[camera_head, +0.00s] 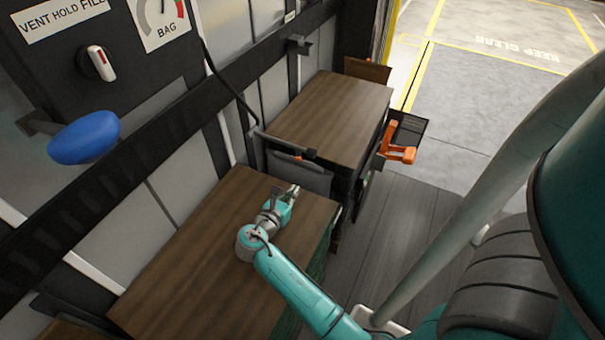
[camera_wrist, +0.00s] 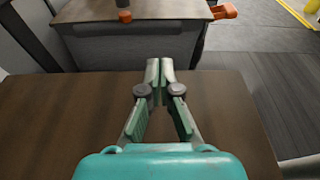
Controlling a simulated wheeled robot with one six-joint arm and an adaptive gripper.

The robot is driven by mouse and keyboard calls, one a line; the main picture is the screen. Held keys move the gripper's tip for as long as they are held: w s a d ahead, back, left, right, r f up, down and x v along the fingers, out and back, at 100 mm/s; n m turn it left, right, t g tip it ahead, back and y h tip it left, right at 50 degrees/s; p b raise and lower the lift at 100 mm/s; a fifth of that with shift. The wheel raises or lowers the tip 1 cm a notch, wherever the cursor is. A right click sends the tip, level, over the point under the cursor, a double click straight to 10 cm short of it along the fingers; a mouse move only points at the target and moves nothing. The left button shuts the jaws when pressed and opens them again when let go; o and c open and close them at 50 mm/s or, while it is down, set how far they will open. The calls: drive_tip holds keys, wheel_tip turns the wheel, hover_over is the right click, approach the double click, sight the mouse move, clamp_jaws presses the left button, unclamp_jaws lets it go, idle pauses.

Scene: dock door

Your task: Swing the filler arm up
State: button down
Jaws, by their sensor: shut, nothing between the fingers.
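The filler arm (camera_head: 283,144) appears to be the dark bar on the left wall, with a black hose running down to its wall end. It lies roughly level and reaches out over the gap between two brown-topped loads. A dark piece at the top edge of the wrist view (camera_wrist: 123,8) may be its tip. My gripper (camera_head: 292,191) is over the near load, below and in front of the bar and apart from it. In the wrist view my gripper (camera_wrist: 160,72) has its fingertips together with nothing between them.
The near load (camera_head: 190,265) and far load (camera_head: 335,105) stand along the wall. An orange handle (camera_head: 402,154) sticks out right of the far load. A panel with a switch (camera_head: 97,64) and gauge (camera_head: 160,14), plus a blue knob (camera_head: 84,137), are upper left. Floor at right is clear.

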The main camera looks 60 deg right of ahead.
drive_tip(key=x, duration=1)
drive_tip(key=shift+w+d+r, duration=0.1)
drive_tip(key=shift+d+r, duration=0.1)
drive_tip(key=shift+r, duration=0.4)
drive_tip(key=shift+d+r, duration=0.2)
drive_tip(key=shift+r, duration=0.35)
drive_tip(key=shift+d+r, duration=0.35)
drive_tip(key=shift+r, duration=0.3)
drive_tip(key=shift+r, duration=0.55)
wheel_tip(320, 180, up, 21)
drive_tip(key=n, duration=0.1)
hover_over(312, 171)
drive_tip(key=w+a, duration=0.3)
drive_tip(key=w, duration=0.8)
drive_tip(key=w+r+n, duration=0.1)
drive_tip(key=w+r, duration=0.3)
drive_tip(key=w, duration=0.5)
drive_tip(key=shift+a+g, duration=0.25)
drive_tip(key=shift+g, duration=0.15)
